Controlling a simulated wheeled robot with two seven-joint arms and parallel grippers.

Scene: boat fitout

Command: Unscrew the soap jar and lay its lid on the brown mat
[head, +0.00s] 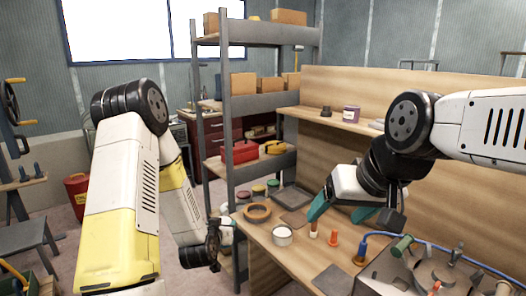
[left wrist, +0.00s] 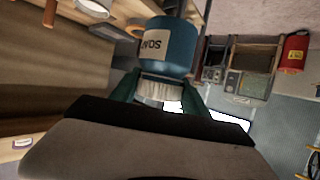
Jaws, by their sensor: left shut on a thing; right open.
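A blue jar (left wrist: 167,45) with a pale label, its letters only partly readable, shows in the left wrist view. A white ridged lid (left wrist: 155,92) is at its near end. My left gripper (head: 233,228) is shut on this lid, with its green fingers on both sides; it also shows in the left wrist view (left wrist: 157,95). The jar is hard to make out in the head view.
On the bench (head: 268,246) are a brown ring (head: 257,213), a white tub (head: 282,237), an orange peg (head: 333,239) and a dark mat (head: 333,280). Several coloured-lidded jars stand at the back left. A machine with a blue hose (head: 410,237) crowds the right.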

